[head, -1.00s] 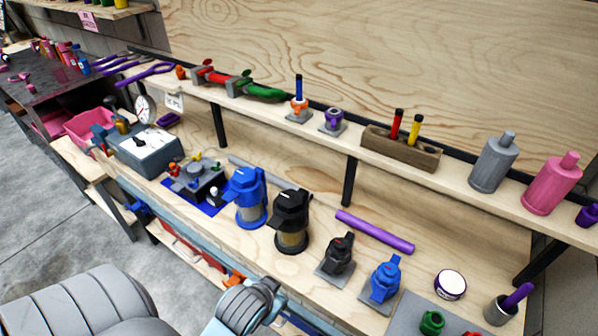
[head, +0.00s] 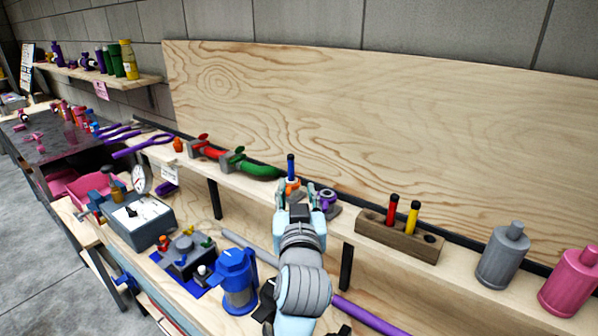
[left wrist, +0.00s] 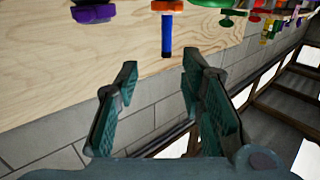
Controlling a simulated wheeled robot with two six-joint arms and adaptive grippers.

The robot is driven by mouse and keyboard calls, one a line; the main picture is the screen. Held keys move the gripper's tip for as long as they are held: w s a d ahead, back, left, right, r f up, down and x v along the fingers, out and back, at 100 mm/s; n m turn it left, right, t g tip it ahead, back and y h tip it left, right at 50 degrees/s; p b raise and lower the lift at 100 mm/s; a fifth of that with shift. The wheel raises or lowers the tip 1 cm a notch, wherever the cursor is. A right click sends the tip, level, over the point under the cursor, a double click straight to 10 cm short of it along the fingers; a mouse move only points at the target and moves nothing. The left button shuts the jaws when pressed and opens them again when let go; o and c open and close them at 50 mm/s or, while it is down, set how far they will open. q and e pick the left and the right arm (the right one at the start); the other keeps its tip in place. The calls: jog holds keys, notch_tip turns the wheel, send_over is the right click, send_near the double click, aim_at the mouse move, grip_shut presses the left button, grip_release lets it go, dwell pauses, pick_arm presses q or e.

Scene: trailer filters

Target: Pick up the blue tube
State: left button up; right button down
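The blue tube (head: 291,167) with a black cap stands upright in an orange-and-grey holder (head: 292,184) on the upper shelf. My left gripper (head: 304,206) is in front of it, and its hand hides part of the holder. In the left wrist view, which looks upside down, the blue tube (left wrist: 167,38) hangs from the orange holder (left wrist: 166,6). The left fingers (left wrist: 160,62) are spread wide and empty there. The tube appears just beyond the fingertips, in line with the gap. My right gripper is not in view.
A purple holder (head: 327,199) stands just right of the tube. A wooden block (head: 398,237) holds red and yellow tubes. Green (head: 250,166) and red (head: 207,149) valve pieces lie to the left. A plywood board (head: 400,120) rises behind the shelf.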

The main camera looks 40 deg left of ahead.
aim_at(291, 167)
pick_arm(q)
jog(key=x, duration=0.8)
jog(key=p+x, duration=0.1)
jog(key=x, duration=0.3)
jog(key=shift+s+a+f, duration=0.15)
jog(key=shift+a+f, duration=0.05)
jog(key=shift+a, duration=0.3)
jog(key=shift+s, duration=0.1)
jog(key=shift+c, duration=1.3)
grip_shut()
